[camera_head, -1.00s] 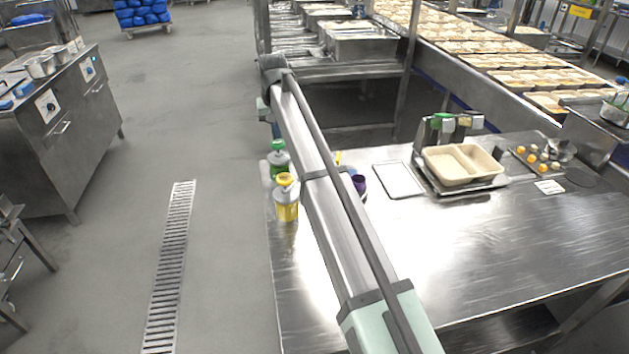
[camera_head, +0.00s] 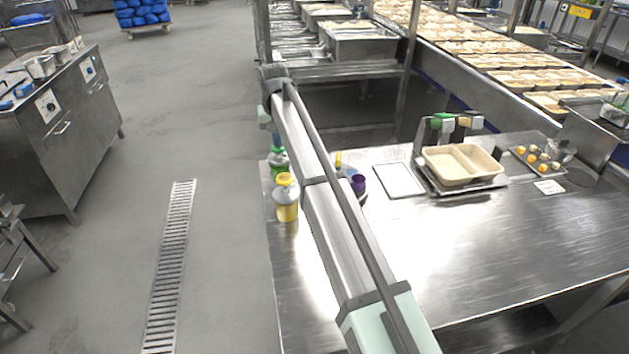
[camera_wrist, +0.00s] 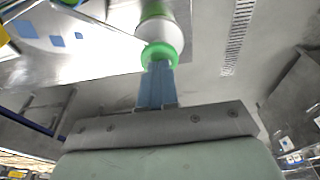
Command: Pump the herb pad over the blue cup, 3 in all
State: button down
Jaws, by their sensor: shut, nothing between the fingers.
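The green-topped dispenser bottle (camera_head: 279,160), likely the herb one, stands at the table's left edge behind a yellow-topped one. In the wrist view its green collar (camera_wrist: 160,54) and pale body lie at my fingertips. My gripper (camera_wrist: 158,68) has its blue fingers together, pointing down at the top of this bottle. I cannot tell whether they touch or press it. In the head view, the fingers show just above the green top. A bluish sliver (camera_head: 344,172) beside my arm may be the blue cup; my arm hides most of that area.
The yellow-topped bottle (camera_head: 286,198) stands close in front. A purple cup (camera_head: 358,183) is just right of my arm. A flat tray (camera_head: 398,180) and a two-compartment tray (camera_head: 462,163) lie further right. The table's front right is clear.

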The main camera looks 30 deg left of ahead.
jog(key=shift+r, duration=1.35)
jog(key=shift+r, duration=0.15)
jog(key=shift+r, duration=2.9)
